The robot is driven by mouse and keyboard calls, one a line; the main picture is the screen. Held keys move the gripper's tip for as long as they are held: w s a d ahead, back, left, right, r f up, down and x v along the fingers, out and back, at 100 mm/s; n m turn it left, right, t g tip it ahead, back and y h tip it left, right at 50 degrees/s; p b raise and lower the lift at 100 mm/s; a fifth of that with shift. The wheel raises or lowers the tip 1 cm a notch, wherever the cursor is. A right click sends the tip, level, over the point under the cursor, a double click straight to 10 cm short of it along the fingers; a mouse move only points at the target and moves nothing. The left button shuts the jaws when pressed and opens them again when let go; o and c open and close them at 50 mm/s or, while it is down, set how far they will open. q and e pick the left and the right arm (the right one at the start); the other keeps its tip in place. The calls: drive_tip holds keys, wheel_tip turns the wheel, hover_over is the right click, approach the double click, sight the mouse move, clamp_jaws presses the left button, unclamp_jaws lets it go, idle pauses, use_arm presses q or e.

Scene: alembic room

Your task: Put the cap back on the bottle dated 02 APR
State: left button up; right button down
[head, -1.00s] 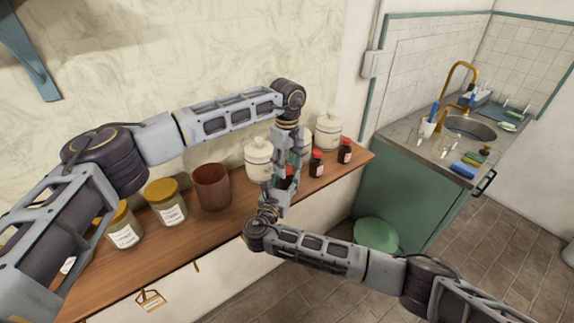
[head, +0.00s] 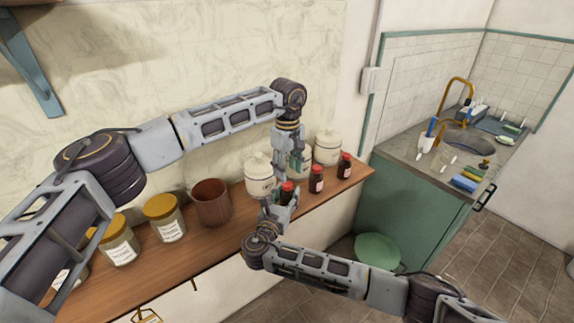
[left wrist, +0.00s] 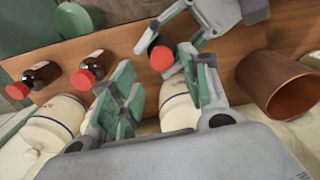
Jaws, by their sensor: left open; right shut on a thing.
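A small dark bottle with a red cap (head: 287,190) stands upright at the shelf's front edge. My right gripper (head: 279,205) is shut on this bottle, below the cap. The left wrist view shows the red cap (left wrist: 161,58) from above, seated on the bottle's top as far as I can see. My left gripper (head: 289,154) is open and empty, pointing down above the cap and apart from it. Its spread fingers (left wrist: 158,82) frame the cap in the left wrist view. Two more red-capped brown bottles (head: 316,179) (head: 345,166) stand to the right. Their dates are unreadable.
The wooden shelf (head: 222,240) also holds white lidded jars (head: 260,178) (head: 327,148) behind the bottles, a brown cup (head: 211,204), and yellow-lidded jars (head: 166,222) at left. A counter with a sink (head: 468,140) stands at right.

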sight(287, 184)
use_arm(q)
drive_tip(key=shift+w+d+r, duration=0.1)
drive_tip(key=shift+d+r, duration=0.1)
drive_tip(key=shift+r, duration=0.25)
drive_tip(key=shift+w+d+r, duration=0.1)
drive_tip(key=shift+d+r, duration=0.05)
drive_tip(key=shift+r, duration=0.3)
drive_tip(key=n, duration=0.3)
drive_tip(key=shift+r, duration=0.35)
drive_tip(key=n, duration=0.4)
drive_tip(key=shift+a+r, duration=0.1)
drive_tip(key=shift+r, duration=0.05)
drive_tip(key=n, duration=0.7)
drive_tip(key=shift+s+a, duration=0.15)
drive_tip(key=shift+a, duration=0.1)
drive_tip(key=n, duration=0.3)
drive_tip(key=shift+n, duration=0.4)
drive_tip(key=shift+a+n, duration=0.1)
drive_tip(key=shift+n, duration=1.7)
drive_tip(key=shift+s+f, duration=0.1)
drive_tip(key=shift+f, duration=3.9)
